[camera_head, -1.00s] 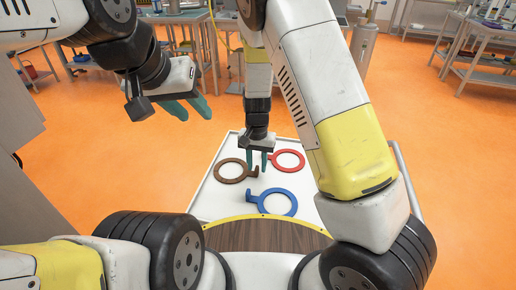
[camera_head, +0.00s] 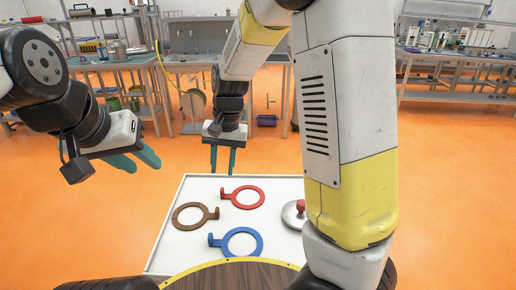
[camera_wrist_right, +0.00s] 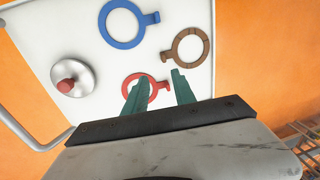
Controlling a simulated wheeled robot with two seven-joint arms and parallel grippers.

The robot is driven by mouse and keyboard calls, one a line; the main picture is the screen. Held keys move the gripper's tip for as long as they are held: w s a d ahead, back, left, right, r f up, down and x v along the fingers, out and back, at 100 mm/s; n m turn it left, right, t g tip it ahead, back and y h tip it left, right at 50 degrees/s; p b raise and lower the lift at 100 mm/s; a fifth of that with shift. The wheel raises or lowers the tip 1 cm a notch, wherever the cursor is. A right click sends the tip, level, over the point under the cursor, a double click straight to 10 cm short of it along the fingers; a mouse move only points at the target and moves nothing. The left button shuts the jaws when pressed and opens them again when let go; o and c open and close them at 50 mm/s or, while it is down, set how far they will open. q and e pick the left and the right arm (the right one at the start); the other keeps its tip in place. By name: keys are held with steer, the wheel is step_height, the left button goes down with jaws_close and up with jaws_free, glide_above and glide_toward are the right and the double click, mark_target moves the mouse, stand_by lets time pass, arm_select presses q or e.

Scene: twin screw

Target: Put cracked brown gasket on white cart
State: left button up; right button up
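The brown gasket (camera_head: 176,215), a ring with a short tab, lies flat on the left part of the white cart (camera_head: 279,188). It also shows in the right wrist view (camera_wrist_right: 190,30). The crack is too small to make out. My right gripper (camera_head: 223,160) is open and empty, above the far side of the cart and apart from the gasket. Its two teal fingers (camera_wrist_right: 158,90) are spread in the right wrist view, with the red gasket (camera_wrist_right: 127,89) partly behind one finger. My left gripper (camera_head: 137,160) is open and empty, left of the cart in the head view.
A red gasket (camera_head: 262,197) and a blue gasket (camera_head: 259,245) lie beside the brown one. A round metal piece with a red knob (camera_head: 300,206) sits at the cart's right, partly behind my right arm. Workbenches stand far back; orange floor surrounds the cart.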

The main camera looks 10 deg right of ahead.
steer(key=s+d+r+n+t, duration=0.2)
steer(key=s+d+r+t, duration=0.3)
steer(key=s+d+r, duration=0.8)
steer(key=s+r, duration=0.1)
steer(key=s, duration=0.2)
steer(key=shift+r+t+y, duration=0.15)
steer(key=shift+t+y, duration=0.15)
steer(key=shift+t, duration=0.1)
